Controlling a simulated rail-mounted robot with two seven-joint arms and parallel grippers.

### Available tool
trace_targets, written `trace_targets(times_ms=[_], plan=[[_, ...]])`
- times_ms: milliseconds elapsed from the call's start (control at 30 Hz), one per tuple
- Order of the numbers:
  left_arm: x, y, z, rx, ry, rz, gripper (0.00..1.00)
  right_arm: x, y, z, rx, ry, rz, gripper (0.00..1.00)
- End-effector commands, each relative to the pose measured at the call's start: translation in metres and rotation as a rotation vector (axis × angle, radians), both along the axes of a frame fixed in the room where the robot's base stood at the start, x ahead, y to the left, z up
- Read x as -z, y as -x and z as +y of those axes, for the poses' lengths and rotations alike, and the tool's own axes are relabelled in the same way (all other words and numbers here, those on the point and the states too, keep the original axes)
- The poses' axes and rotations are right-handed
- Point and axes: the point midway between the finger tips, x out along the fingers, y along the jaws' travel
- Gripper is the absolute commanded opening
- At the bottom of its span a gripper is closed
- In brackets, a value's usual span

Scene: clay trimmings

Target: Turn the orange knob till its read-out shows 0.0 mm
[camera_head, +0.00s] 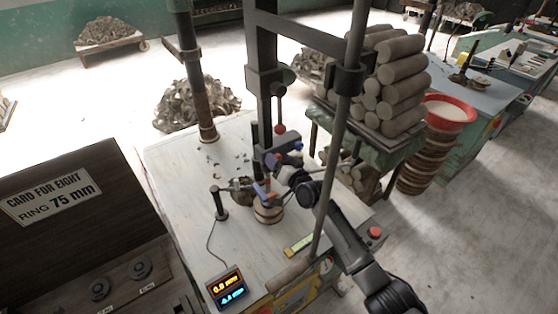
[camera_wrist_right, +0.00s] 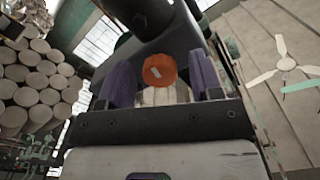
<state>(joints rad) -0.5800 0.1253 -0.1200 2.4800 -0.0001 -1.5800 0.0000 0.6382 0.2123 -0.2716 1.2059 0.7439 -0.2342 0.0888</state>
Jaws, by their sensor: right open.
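The orange knob (camera_wrist_right: 159,70) shows in the right wrist view between the two purple fingers of my right gripper (camera_wrist_right: 162,80). A gap shows on each side of it, so the jaws are open around or in front of it; the depth is hard to tell. In the head view my right gripper (camera_head: 264,190) is at the small press on the bench, above a round clay piece (camera_head: 268,213). The read-out (camera_head: 226,287) has an orange line that looks like 0.0 or 0.8 mm and a cyan line near 4.8 mm, both blurred. My left gripper is not in view.
The pale bench top (camera_head: 180,180) carries a post with a sensor stand (camera_head: 220,203) and a red button (camera_head: 375,232) at its right edge. Stacked clay logs (camera_head: 385,85) stand behind on a green cart. A sign board (camera_head: 52,196) is at left.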

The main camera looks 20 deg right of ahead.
Motion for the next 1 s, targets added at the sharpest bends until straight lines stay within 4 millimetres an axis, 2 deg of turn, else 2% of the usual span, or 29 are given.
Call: trace_targets(times_ms=[233, 367, 1000], plan=[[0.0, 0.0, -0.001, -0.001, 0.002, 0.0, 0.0, 0.0, 0.001, 0.0, 0.0, 0.0, -0.001, 0.59], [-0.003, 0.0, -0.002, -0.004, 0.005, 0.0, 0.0, 0.0, 0.01, -0.003, 0.0, -0.001, 0.0, 0.59], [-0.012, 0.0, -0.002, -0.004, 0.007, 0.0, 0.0, 0.0, 0.114, -0.031, 0.0, 0.0, 0.0, 0.59]])
